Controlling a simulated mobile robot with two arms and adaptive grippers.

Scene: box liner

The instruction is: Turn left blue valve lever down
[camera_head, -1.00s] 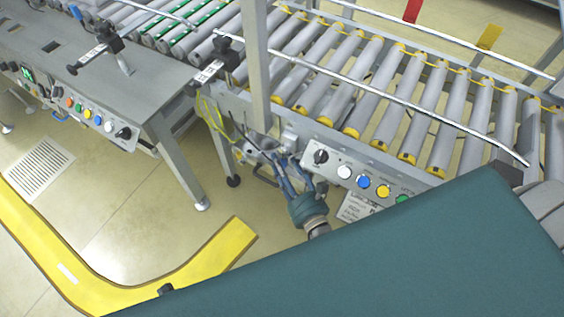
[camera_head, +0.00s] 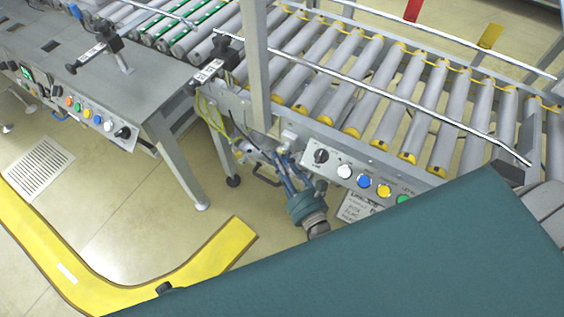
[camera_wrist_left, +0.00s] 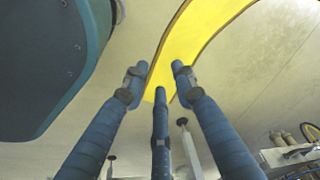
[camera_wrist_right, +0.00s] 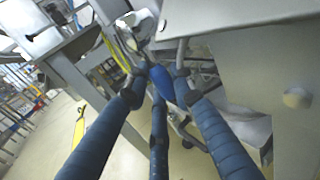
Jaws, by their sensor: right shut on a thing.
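The blue valve lever (camera_wrist_right: 163,84) shows as a brighter blue piece between the fingertips of my right gripper (camera_wrist_right: 158,76) in the right wrist view. It is below the metal valve fittings at the conveyor frame, and the fingers hide part of it. In the head view my right gripper (camera_head: 283,163) is at the underside of the roller conveyor's front corner, with its fingers drawn together on the lever, which I cannot make out there. My left gripper (camera_wrist_left: 160,80) shows only in the left wrist view. Its fingers are spread and empty above the floor.
The roller conveyor (camera_head: 350,100) has a button panel (camera_head: 372,185) just right of my right gripper. A grey metal table (camera_head: 150,85) stands to the left, with a leg near the gripper. A yellow floor strip (camera_head: 130,277) lies on clear floor at front left.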

